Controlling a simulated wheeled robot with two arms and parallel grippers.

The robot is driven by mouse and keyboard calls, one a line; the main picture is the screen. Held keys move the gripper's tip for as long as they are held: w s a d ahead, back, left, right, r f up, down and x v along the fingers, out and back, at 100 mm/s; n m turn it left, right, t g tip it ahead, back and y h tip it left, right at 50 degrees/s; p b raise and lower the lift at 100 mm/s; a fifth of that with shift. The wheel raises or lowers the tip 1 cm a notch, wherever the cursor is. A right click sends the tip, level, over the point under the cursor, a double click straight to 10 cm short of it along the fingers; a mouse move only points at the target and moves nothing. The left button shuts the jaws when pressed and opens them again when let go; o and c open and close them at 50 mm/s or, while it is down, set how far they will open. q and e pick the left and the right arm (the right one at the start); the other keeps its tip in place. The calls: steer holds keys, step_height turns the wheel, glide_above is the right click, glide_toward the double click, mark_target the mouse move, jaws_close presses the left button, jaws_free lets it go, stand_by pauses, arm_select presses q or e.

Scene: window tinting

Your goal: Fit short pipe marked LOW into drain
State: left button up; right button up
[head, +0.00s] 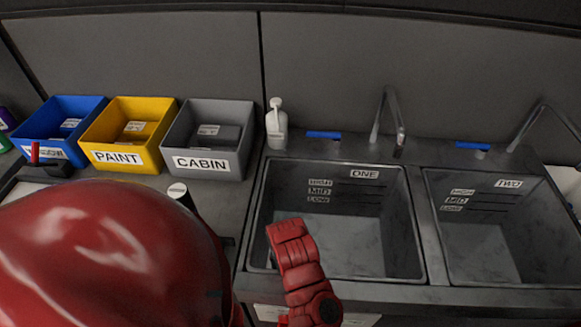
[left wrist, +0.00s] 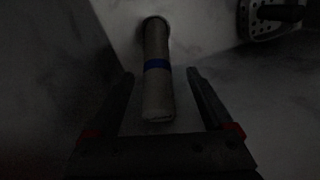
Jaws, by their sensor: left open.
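In the left wrist view a grey pipe (left wrist: 157,95) with a blue band stands or leans with its far end at a round dark opening (left wrist: 155,22) in a pale surface. I cannot tell if the end sits inside the opening. No LOW mark is legible on it. My left gripper (left wrist: 160,73) is open, with one finger on each side of the pipe and gaps between. In the head view sink ONE (head: 415,240) and sink TWO (head: 432,235) carry HIGH, MID and LOW labels on their walls. Their drains do not show there. My right gripper is not seen.
Blue, yellow PAINT (head: 90,142) and grey CABIN (head: 170,150) bins stand at the left. A white bottle (head: 276,128), faucets (head: 390,115) and blue-handled tools (head: 323,135) line the back. A perforated metal piece (left wrist: 268,18) shows in the wrist view. My red arm blocks the front left.

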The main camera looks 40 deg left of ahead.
arm_select(q)
step_height(320, 180, down, 3)
steer(key=shift+s+a+f+p, duration=0.1)
steer(key=shift+a+f+p, duration=0.05)
steer(key=shift+p, duration=0.3)
steer(key=shift+f, duration=0.7)
jaws_close()
